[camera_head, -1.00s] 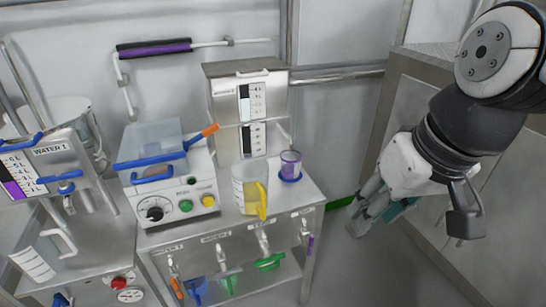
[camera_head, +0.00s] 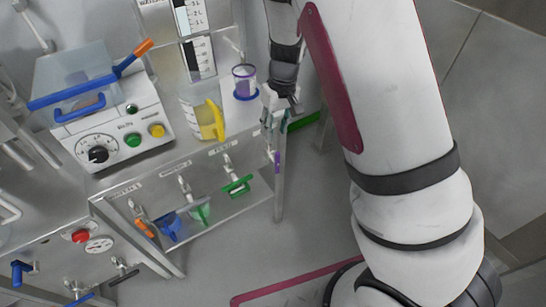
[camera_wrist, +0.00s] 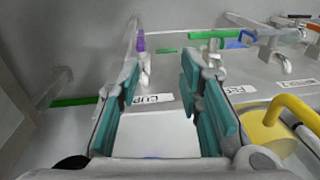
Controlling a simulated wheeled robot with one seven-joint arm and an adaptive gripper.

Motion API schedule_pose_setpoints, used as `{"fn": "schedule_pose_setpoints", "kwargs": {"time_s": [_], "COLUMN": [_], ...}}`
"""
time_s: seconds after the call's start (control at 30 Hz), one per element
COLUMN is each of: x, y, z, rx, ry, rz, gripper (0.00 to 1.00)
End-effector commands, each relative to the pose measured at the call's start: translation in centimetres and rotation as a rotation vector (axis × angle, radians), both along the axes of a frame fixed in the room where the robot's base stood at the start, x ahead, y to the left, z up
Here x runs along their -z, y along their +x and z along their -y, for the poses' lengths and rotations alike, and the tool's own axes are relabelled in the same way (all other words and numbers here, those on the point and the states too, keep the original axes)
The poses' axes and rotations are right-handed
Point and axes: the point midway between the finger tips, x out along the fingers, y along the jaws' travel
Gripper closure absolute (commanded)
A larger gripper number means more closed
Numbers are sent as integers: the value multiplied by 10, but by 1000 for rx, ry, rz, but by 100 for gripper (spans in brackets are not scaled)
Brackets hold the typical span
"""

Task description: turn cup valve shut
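The cup valve has a purple handle (camera_head: 277,162) at the right end of the valve row in the head view, hanging down along the bench's right leg. In the wrist view the purple handle (camera_wrist: 140,42) stands just beyond the fingertips, above a silver fitting and a label reading CUP (camera_wrist: 152,99). My gripper (camera_head: 273,118) is at the bench's front right corner, above the handle. In the wrist view my gripper (camera_wrist: 160,70) is open with teal pads apart and nothing held. The valve's body is largely hidden by my gripper in the head view.
A purple-banded cup (camera_head: 245,82) and a jug with a yellow handle (camera_head: 208,120) stand on the bench near my gripper. Green (camera_head: 237,186), blue (camera_head: 171,226) and orange (camera_head: 145,228) valve handles lie to the left. Floor in front is clear.

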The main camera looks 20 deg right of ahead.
Motion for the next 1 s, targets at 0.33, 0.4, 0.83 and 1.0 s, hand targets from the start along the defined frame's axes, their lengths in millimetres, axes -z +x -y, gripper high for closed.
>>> {"fn": "schedule_pose_setpoints", "kwargs": {"time_s": [0.33, 0.4, 0.83, 1.0], "x": [71, 76, 149, 179], "y": [24, 24, 23, 23], "z": [15, 16, 16, 16], "rx": [-59, -60, -60, -60], "ry": [-99, -101, -102, -101], "rz": [-17, -18, -21, -21], "gripper": [67, 67, 67, 67]}}
